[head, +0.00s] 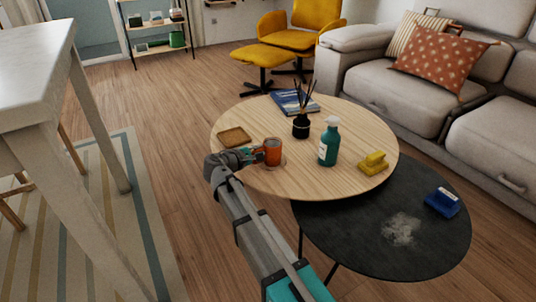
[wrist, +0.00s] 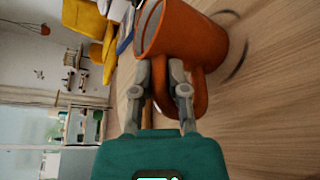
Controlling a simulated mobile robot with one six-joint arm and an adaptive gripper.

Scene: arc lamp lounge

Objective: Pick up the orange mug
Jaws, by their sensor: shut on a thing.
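The orange mug (head: 272,152) is upright at the front left of the round wooden table (head: 325,178). It also shows close up in the wrist view (wrist: 195,42), turned sideways by the camera's tilt. My gripper (head: 257,154) reaches it from the left. In the wrist view my gripper (wrist: 165,80) is shut on the mug's handle (wrist: 195,92), between the two fingers. Whether the mug's base touches the table cannot be told; a ring mark (wrist: 242,45) shows on the wood beside it.
A wooden coaster (head: 234,137) lies left of the mug. A dark reed diffuser (head: 301,127), a teal bottle (head: 328,146) and a yellow object (head: 373,163) stand to the right. A book (head: 293,102) lies behind. A lower black table (head: 360,235) adjoins, bearing a blue object (head: 442,203).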

